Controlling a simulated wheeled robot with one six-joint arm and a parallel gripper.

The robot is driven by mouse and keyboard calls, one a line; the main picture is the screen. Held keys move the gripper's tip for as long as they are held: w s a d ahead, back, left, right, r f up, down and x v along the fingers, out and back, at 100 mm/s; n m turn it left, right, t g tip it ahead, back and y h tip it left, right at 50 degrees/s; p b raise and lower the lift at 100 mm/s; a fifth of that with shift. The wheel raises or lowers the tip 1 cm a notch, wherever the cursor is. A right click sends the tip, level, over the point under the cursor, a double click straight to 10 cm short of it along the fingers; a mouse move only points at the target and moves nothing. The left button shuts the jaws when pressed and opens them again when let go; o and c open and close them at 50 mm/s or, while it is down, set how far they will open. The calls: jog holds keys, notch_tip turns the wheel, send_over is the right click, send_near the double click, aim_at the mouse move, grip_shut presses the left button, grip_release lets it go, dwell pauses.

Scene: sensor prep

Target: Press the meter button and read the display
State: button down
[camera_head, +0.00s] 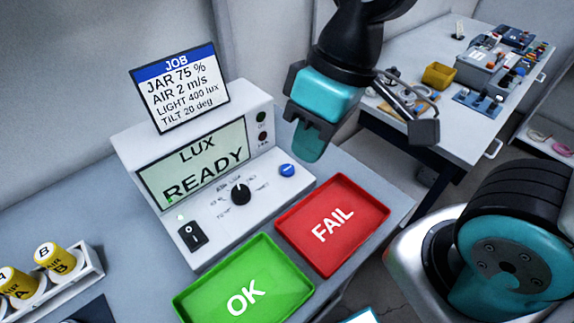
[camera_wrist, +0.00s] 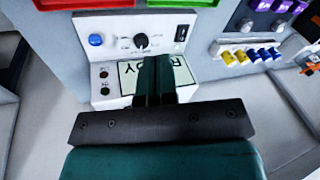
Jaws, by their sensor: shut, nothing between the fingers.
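The white meter (camera_head: 205,170) stands on the grey bench. Its display (camera_head: 192,165) reads "LUX READY". A round blue button (camera_head: 287,170) sits on its sloped panel, right of the black dial (camera_head: 240,193). The blue button also shows in the wrist view (camera_wrist: 96,40), left of the dial (camera_wrist: 141,40). My gripper (camera_head: 308,148) is shut and empty, above and behind the button, near the meter's right end. In the wrist view its fingers (camera_wrist: 155,85) cover part of the display (camera_wrist: 128,78). Whether it touches the meter cannot be told, but it appears apart from the button.
A job card (camera_head: 180,88) stands on the meter: jar 75 %, air 2 m/s, light 400 lux, tilt 20 deg. A green OK tray (camera_head: 205,300) and red FAIL tray (camera_head: 350,190) lie in front. A rack (camera_head: 85,280) of yellow cells is at left.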

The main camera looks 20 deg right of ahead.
jog(key=w+d+f+n+t+h+p, duration=0.2)
jog(key=w+f+n+h+p, duration=0.1)
jog(key=w+f+h+p, duration=0.1)
jog(key=w+d+f+n+t+h+p, duration=0.1)
jog(key=w+d+f+n+h+p, duration=0.1)
jog(key=w+f+h, duration=0.5)
jog(key=w+n+p, duration=0.1)
jog(key=w+p, duration=0.1)
jog(key=w, duration=0.2)
jog(key=shift+w+n+t+h, duration=0.3)
jog(key=shift+n+t+h, duration=0.1)
jog(key=shift+d, duration=0.1)
jog(key=b, duration=0.6)
send_over(289, 170)
notch_tip(289, 170, down, 7)
jog(key=shift+r, duration=0.2)
jog(key=shift+f+b, duration=0.65)
jog(key=shift+f, duration=0.45)
jog(key=shift+f, duration=0.4)
